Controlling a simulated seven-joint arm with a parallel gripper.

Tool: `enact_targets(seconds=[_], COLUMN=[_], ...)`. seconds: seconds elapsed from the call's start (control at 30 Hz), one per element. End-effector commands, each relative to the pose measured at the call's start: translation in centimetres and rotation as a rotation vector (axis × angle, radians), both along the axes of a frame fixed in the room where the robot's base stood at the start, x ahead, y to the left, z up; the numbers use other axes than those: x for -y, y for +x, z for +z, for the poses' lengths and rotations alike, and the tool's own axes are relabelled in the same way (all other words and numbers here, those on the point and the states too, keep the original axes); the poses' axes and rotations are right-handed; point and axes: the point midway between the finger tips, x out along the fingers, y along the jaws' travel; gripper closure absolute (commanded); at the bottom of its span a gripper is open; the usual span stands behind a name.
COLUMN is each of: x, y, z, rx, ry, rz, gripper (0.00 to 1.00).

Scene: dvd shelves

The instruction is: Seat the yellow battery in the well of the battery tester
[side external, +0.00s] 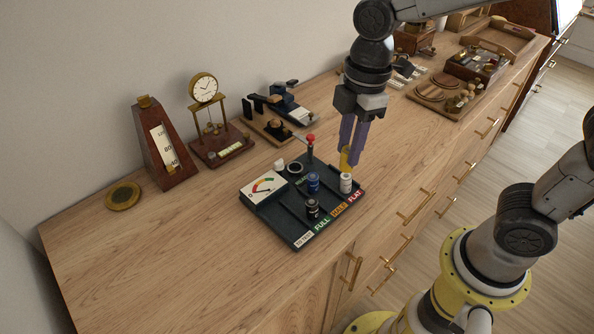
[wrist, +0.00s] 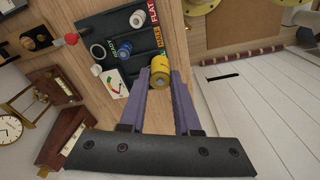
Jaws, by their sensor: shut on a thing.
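The yellow battery (side external: 345,161) is held between the purple fingers of my gripper (side external: 350,156). In the wrist view the battery (wrist: 160,70) is at the tips of my gripper (wrist: 162,82), its round end showing. The battery tester is a dark tray (side external: 286,222) with a dial gauge (side external: 264,187) at its left. The battery appears above the tester's right edge, near a white battery (side external: 346,183); the exact gap is unclear.
A blue battery (side external: 313,183) and a black battery (side external: 311,207) stand on the tester. A red-knobbed lever (side external: 310,146) rises at its back. A metronome (side external: 162,145) and clock (side external: 204,90) stand behind left. The front-left wood top is clear.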

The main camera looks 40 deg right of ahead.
Motion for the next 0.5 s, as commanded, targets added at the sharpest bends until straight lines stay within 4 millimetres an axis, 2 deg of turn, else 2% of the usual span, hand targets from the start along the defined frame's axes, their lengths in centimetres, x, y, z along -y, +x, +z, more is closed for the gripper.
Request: enact_targets(seconds=[0.1,0.23,0.37,0.5], x=[2.2,3.5,3.7,3.1], y=[0.9,1.4,2.6,5.4], z=[0.0,-0.1,-0.6,-2.0], rx=[0.003,0.001,-0.001,-0.002], ry=[0.01,0.009,0.009,0.008], rz=[-0.069,-0.117,-0.13,-0.129], gripper=[1.0,1.0,1.0,1.0])
